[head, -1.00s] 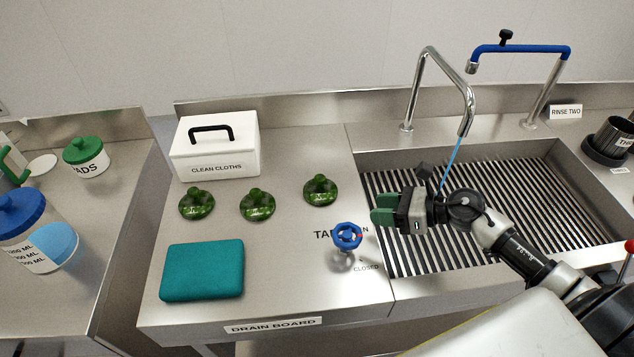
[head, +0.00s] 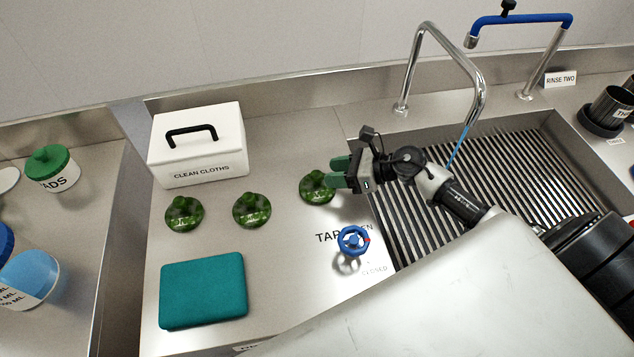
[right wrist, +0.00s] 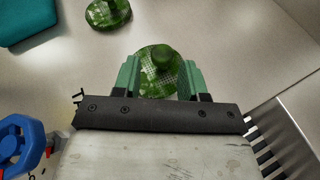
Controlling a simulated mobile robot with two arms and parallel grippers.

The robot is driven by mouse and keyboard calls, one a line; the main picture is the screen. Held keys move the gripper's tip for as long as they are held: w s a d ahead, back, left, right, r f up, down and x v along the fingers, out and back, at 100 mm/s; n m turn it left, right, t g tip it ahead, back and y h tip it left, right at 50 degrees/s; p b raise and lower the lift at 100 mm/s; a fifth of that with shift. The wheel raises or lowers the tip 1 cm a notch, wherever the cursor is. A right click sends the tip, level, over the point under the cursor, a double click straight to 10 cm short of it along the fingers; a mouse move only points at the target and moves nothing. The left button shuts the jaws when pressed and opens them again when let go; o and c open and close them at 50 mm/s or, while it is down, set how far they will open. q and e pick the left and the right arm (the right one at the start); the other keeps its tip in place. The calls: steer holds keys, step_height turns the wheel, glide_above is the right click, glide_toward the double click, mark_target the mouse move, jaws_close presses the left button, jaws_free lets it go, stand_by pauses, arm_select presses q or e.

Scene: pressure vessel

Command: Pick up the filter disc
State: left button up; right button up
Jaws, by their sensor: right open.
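Three green translucent discs with knobs on top stand in a row on the drain board. The right one, a filter disc (head: 314,190), is beside my right gripper (head: 338,173), whose fingertips overlap its right edge in the head view. In the right wrist view, this disc (right wrist: 159,60) shows a mesh pattern and lies between the two green fingers of my open right gripper (right wrist: 160,75). I cannot tell whether the fingers touch it. The middle disc (head: 251,211) and the left disc (head: 184,214) stand apart from it. My left gripper is not in view.
A blue tap handle (head: 353,240) stands in front of the right disc. A white clean cloths box (head: 200,150) is behind the discs, and a teal folded cloth (head: 203,289) lies in front. The slatted sink (head: 500,170) is at right, under a steel faucet (head: 478,75).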

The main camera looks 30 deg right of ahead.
mark_target(320, 174)
steer(key=p+x, duration=0.2)
steer(key=x, duration=0.2)
steer(key=shift+w+f, duration=0.25)
steer(key=shift+w+a+f, duration=0.2)
steer(key=shift+a+f, duration=0.05)
steer(key=shift+a, duration=0.1)
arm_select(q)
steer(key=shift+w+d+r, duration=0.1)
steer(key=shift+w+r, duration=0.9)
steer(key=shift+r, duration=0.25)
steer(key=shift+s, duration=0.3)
arm_select(e)
steer(key=c, duration=0.7)
